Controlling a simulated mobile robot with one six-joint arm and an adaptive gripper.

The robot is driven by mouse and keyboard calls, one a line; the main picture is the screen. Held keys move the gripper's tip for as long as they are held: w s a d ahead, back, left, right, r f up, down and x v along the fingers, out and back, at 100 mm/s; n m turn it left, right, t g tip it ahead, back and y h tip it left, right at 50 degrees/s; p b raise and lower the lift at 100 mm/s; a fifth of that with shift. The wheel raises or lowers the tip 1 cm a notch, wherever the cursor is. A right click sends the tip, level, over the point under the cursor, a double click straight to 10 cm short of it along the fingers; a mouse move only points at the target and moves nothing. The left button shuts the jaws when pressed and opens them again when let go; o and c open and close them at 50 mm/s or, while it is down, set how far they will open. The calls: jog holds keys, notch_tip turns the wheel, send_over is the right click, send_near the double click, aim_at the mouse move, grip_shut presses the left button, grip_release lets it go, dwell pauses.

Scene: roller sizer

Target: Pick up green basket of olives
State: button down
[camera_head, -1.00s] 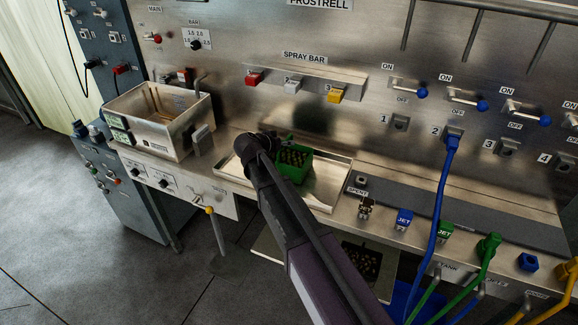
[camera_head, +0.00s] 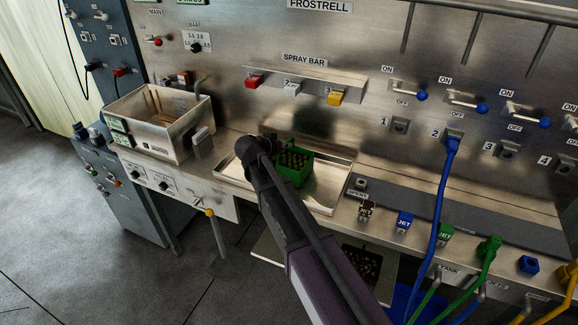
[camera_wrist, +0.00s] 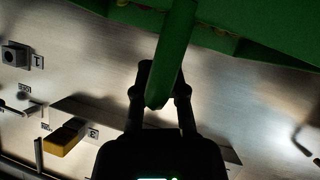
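The green basket of olives (camera_head: 294,173) sits at the shallow metal tray on the counter, with dark olives showing inside. In the wrist view its green handle (camera_wrist: 174,52) runs between the fingers of my gripper (camera_wrist: 163,82), and its green side fills the top of the picture. The fingers lie close against both sides of the handle and look shut on it. In the head view my gripper is mostly hidden behind my own wrist, which covers the basket's left side. I cannot tell whether the basket's base touches the tray.
The metal tray (camera_head: 325,200) lies around the basket. A metal box (camera_head: 150,143) stands to the left. The spray bar with red, grey and yellow valves (camera_head: 337,97) is on the wall behind. Blue hose (camera_head: 438,215) and green hose (camera_head: 470,275) hang at the right.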

jog(key=shift+w+r, duration=0.1)
jog(key=shift+r, duration=0.1)
dwell(0.3)
jog(key=shift+r+p, duration=1.65)
jog(key=shift+p, duration=0.2)
jog(key=shift+s+a, duration=0.2)
jog(key=shift+s, duration=0.25)
jog(key=s+a+r+p, duration=0.1)
jog(key=s+a, duration=0.6)
jog(key=s, duration=0.6)
jog(key=shift+a+r, duration=0.15)
jog(key=shift+s, duration=0.1)
